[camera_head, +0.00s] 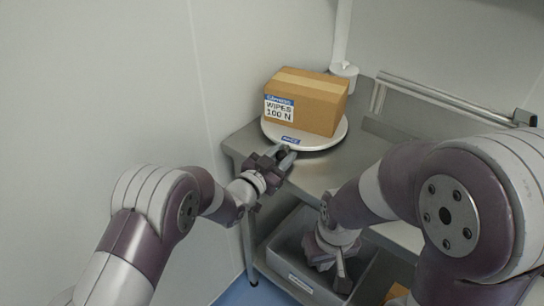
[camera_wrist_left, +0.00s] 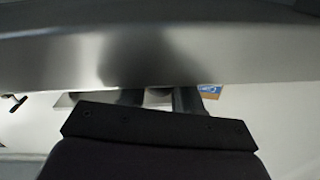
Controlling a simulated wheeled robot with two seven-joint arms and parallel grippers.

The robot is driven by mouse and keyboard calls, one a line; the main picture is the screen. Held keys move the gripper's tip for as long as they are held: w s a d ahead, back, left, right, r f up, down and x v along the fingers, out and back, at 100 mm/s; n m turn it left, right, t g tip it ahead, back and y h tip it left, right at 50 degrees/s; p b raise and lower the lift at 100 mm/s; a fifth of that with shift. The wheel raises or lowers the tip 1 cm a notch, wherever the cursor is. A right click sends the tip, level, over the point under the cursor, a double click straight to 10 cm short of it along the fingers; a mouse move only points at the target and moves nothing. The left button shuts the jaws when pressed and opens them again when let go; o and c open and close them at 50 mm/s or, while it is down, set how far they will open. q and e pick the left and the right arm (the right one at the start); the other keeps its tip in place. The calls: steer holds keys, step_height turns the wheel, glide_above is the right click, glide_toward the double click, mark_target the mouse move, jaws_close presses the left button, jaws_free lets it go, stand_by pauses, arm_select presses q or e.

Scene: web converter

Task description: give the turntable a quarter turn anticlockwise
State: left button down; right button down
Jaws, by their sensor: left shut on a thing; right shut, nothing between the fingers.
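The turntable (camera_head: 332,141) is a round white disc on the steel table, with a small blue label on its front rim. A brown cardboard box (camera_head: 318,103) with a "WIPES 100 N" label sits on it. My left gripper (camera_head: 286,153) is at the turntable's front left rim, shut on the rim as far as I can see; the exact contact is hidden. In the left wrist view its fingers (camera_wrist_left: 158,98) are partly covered by a steel surface. My right gripper (camera_head: 342,275) is shut and empty, low over the grey bin, away from the turntable.
The steel table (camera_head: 318,174) has bare surface right of the turntable. A grey bin (camera_head: 290,262) stands below its front edge. A white post (camera_head: 342,40) rises behind the box, and a metal rail (camera_head: 445,97) runs along the back right. A pale wall stands close at the left.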

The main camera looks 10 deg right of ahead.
arm_select(q)
steer(key=c, duration=0.8)
jaws_free()
steer(key=shift+a, duration=0.1)
steer(key=v, duration=1.2)
steer(key=shift+s+a, duration=0.2)
steer(key=shift+s, duration=0.05)
